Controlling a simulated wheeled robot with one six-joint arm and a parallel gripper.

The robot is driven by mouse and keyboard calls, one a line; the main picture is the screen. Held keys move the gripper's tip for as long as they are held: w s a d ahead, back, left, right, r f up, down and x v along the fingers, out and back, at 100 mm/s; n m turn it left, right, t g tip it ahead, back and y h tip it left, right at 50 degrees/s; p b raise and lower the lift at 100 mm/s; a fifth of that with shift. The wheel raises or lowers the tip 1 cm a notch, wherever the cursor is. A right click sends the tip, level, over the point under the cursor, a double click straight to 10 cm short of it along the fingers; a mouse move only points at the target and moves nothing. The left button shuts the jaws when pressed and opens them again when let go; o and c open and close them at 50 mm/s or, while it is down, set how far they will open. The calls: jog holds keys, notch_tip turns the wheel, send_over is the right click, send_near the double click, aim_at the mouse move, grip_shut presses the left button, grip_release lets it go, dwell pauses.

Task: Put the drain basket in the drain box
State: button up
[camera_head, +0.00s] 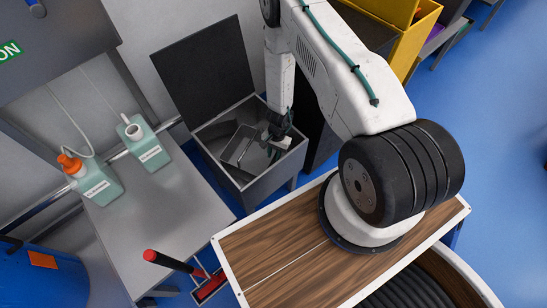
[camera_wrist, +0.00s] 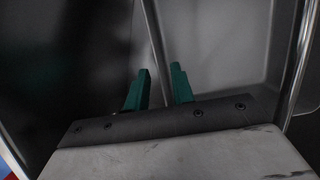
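The drain box (camera_head: 271,183) is an open grey metal box with its dark lid (camera_head: 206,68) swung up behind it. A grey metal basket (camera_head: 237,150) with a thin frame shows inside it, on the left; I take it for the drain basket. My gripper (camera_head: 279,146) reaches down into the right part of the box, right of the basket. In the wrist view my gripper's green fingers (camera_wrist: 160,80) stand apart, with a thin grey bar (camera_wrist: 152,35) passing in the gap. I cannot tell whether the bar is the basket's handle. My arm hides part of the box's far side.
A yellow bin (camera_head: 410,38) is at upper right. Blue floor is clear on the right.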

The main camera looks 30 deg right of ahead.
jog(key=w+r+n+t, duration=0.1)
jog(key=w+r, duration=0.2)
jog(key=r, duration=1.2)
jog(key=w+r+n, duration=0.2)
jog(key=w+r, duration=0.2)
jog(key=r, duration=1)
jog(key=s+a+r+n, duration=0.2)
jog(key=r, duration=0.8)
jog(key=s+a+r+n, duration=0.1)
jog(key=s+a+r, duration=0.1)
jog(key=r, duration=0.7)
jog(key=s+a+r+n+t, duration=0.1)
jog(key=s+r+n, duration=0.2)
jog(key=s+r, duration=0.95)
jog(key=s+r+n+h, duration=0.1)
jog(key=s+r, duration=0.2)
jog(key=s, duration=0.4)
jog(key=s+r+n+h, duration=0.1)
jog(key=s+r, duration=0.3)
jog(key=s, duration=0.3)
jog(key=shift+d+t, duration=0.3)
jog(key=shift+d, duration=0.15)
jog(key=shift+w+r, duration=0.1)
